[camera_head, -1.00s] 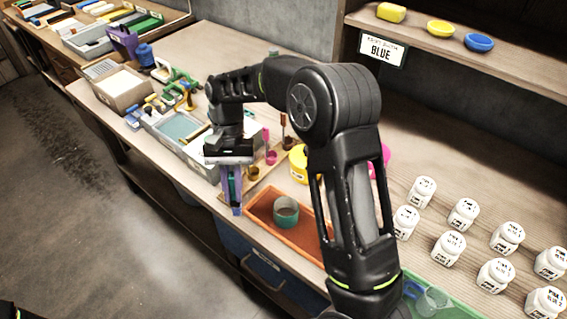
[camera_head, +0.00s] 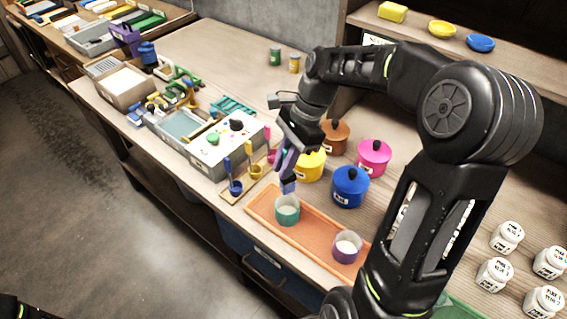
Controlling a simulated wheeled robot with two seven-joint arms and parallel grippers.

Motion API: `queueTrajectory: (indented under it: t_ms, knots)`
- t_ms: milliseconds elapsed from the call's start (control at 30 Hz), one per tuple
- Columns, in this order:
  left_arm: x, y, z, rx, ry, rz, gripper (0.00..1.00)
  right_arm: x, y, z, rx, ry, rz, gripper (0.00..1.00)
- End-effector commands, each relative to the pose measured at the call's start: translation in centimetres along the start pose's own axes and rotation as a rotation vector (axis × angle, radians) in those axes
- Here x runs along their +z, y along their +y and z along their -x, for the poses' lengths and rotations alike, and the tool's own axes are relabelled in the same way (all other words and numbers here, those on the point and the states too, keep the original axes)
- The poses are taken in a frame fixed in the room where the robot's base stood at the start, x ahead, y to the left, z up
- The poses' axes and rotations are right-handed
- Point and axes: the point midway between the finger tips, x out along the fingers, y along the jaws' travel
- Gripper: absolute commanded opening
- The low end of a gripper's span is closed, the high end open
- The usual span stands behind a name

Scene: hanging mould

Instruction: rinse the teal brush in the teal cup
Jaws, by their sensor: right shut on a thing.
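The teal cup (camera_head: 287,211) stands upright in the left part of a long orange tray (camera_head: 318,232). Pale content shows inside the cup. My right gripper (camera_head: 287,180) is just above and behind the cup's rim, pointing down. It is shut on the teal brush, which is mostly hidden between the fingers. I cannot tell whether the brush tip is inside the cup. My left gripper is not in view.
A purple cup (camera_head: 346,246) stands at the tray's right end. Blue (camera_head: 350,186), yellow (camera_head: 311,165) and pink (camera_head: 374,157) lidded pots stand behind. A brush rack (camera_head: 232,197) is to the left. White jars (camera_head: 507,236) are at right.

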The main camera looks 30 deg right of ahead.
Motion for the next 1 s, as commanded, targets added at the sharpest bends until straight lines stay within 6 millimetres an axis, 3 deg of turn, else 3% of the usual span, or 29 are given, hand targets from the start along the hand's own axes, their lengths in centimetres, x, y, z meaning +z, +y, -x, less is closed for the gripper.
queueTrajectory:
  t_ms: [267,633,1000]
  knots:
    - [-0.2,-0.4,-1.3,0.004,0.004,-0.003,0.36,-0.6,0.0,-1.5,0.001,0.000,0.001,0.00]
    - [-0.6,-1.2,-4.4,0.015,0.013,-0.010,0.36,-2.1,0.0,-5.2,0.001,0.000,0.002,0.00]
    - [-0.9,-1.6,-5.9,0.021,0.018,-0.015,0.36,-3.5,0.0,-8.6,0.002,0.000,0.002,0.00]
